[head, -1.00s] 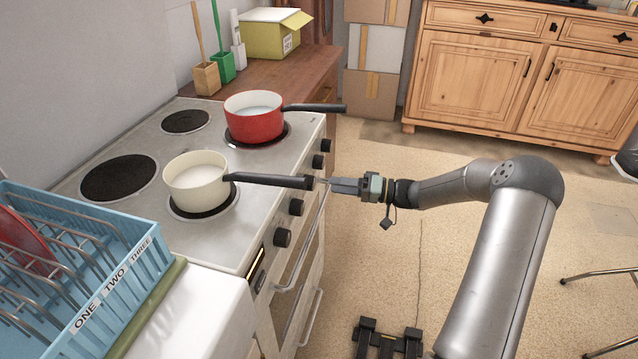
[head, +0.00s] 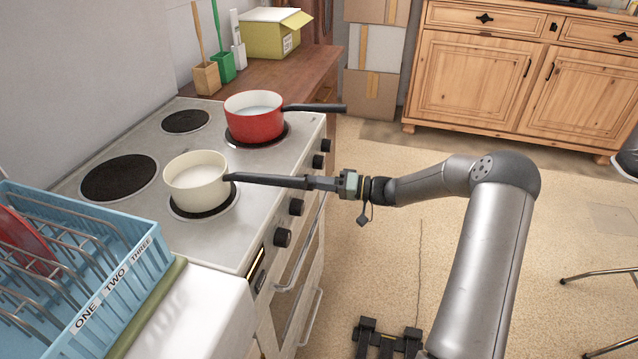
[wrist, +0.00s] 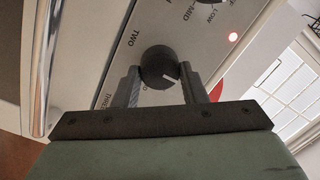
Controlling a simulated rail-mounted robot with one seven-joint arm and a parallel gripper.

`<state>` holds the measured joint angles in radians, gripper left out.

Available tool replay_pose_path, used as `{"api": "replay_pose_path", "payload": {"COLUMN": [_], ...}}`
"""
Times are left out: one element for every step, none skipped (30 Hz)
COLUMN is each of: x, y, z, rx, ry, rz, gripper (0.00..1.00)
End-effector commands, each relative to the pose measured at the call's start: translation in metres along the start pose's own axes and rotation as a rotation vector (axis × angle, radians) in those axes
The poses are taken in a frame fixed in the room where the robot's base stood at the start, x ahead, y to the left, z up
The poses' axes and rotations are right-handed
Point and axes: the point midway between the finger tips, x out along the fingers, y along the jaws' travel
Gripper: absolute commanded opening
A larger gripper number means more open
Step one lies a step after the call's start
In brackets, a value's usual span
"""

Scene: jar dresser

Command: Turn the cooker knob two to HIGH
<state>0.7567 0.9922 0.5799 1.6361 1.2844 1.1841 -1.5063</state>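The cooker knob two (wrist: 160,64) is black and round, with a white mark pointing to the lower right, and "TWO" is printed beside it in the wrist view. My gripper (wrist: 160,84) has one finger on each side of this knob, with the fingertips at its rim. The fingers are apart; firm contact is not clear. In the head view my gripper (head: 314,183) is at the cooker's front, by the end of the cream pan's black handle (head: 265,180). The knob itself is hidden there.
The cream pan (head: 196,182) and the red pan (head: 254,118) stand on the cooker top (head: 150,220), the cream pan's handle reaching over the front edge. Other knobs (head: 282,238) line the panel.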

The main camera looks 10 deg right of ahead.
Motion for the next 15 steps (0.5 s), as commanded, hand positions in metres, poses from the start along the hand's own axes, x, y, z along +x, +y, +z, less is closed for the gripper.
{"api": "replay_pose_path", "payload": {"x": [-0.0001, -0.0002, -0.0002, -0.0002, -0.0002, -0.0002, -0.0002, -0.0003, -0.0003, -0.0003, -0.0003, -0.0003, -0.0003, -0.0003, -0.0003], "y": [-0.0001, 0.0000, 0.0000, 0.0000, 0.0000, 0.0001, 0.0001, 0.0002, 0.0003, 0.0003, 0.0004, 0.0005, 0.0006, 0.0007, 0.0008], "z": [0.0000, 0.0001, 0.0001, 0.0001, 0.0001, 0.0001, 0.0001, 0.0002, 0.0003, 0.0003, 0.0003, 0.0004, 0.0005, 0.0005, 0.0006], "rx": [0.001, 0.003, 0.006, 0.010, 0.014, 0.023, 0.032, 0.042, 0.058, 0.073, 0.088, 0.113, 0.132, 0.154, 0.185], "ry": [0.000, 0.000, 0.000, 0.000, 0.000, 0.001, 0.001, 0.002, 0.002, 0.003, 0.004, 0.005, 0.006, 0.007, 0.008], "rz": [0.000, -0.001, -0.001, -0.001, -0.002, -0.002, -0.003, -0.004, -0.005, -0.006, -0.007, -0.009, -0.010, -0.012, -0.014], "gripper": [0.15, 0.15, 0.15, 0.16, 0.16, 0.16, 0.16, 0.16, 0.16, 0.16, 0.16, 0.16, 0.16, 0.16, 0.16]}}
